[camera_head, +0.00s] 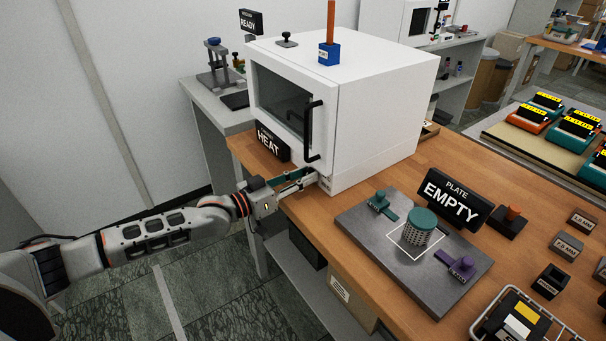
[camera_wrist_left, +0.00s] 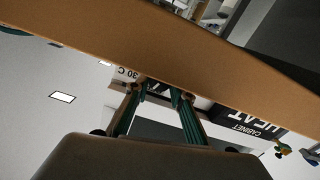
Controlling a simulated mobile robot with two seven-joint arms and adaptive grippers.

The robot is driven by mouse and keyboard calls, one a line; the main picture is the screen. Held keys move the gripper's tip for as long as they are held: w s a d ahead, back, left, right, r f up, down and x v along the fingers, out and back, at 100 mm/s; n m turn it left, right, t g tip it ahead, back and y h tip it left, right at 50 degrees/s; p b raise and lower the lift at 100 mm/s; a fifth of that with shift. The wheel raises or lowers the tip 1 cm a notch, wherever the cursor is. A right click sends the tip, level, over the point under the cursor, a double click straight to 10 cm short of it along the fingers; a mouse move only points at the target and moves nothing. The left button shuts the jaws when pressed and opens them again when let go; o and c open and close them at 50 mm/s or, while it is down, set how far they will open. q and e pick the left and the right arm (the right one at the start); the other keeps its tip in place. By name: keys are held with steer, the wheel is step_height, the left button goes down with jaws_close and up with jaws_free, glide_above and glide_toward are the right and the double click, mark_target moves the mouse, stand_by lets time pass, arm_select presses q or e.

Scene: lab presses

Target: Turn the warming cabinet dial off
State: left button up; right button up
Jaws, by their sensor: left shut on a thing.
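The white warming cabinet (camera_head: 375,110) stands on the wooden bench, with a dark window and black door handle (camera_head: 309,130) on its front. My left gripper (camera_head: 312,174) reaches the low front panel below the door, near the cabinet's front right corner. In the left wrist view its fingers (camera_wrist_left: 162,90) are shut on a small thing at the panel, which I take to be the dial. The fingers hide most of it, so its setting cannot be read. A "30 C" mark (camera_wrist_left: 127,73) shows beside the fingertips. My right gripper is not in view.
A black HEAT sign (camera_head: 271,142) stands close to the gripper, and also shows upside down in the wrist view (camera_wrist_left: 257,118). The bench edge (camera_wrist_left: 215,80) runs close by the fingers.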

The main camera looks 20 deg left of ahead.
arm_select(q)
steer(key=n, duration=0.3)
steer(key=shift+p, duration=0.4)
steer(key=shift+n, duration=0.7)
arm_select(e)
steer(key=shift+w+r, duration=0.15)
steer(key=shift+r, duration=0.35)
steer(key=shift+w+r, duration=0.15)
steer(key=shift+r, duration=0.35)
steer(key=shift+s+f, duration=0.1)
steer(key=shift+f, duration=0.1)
arm_select(q)
steer(key=o, duration=1.1)
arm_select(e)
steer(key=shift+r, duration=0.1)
arm_select(q)
steer(key=shift+a, duration=0.1)
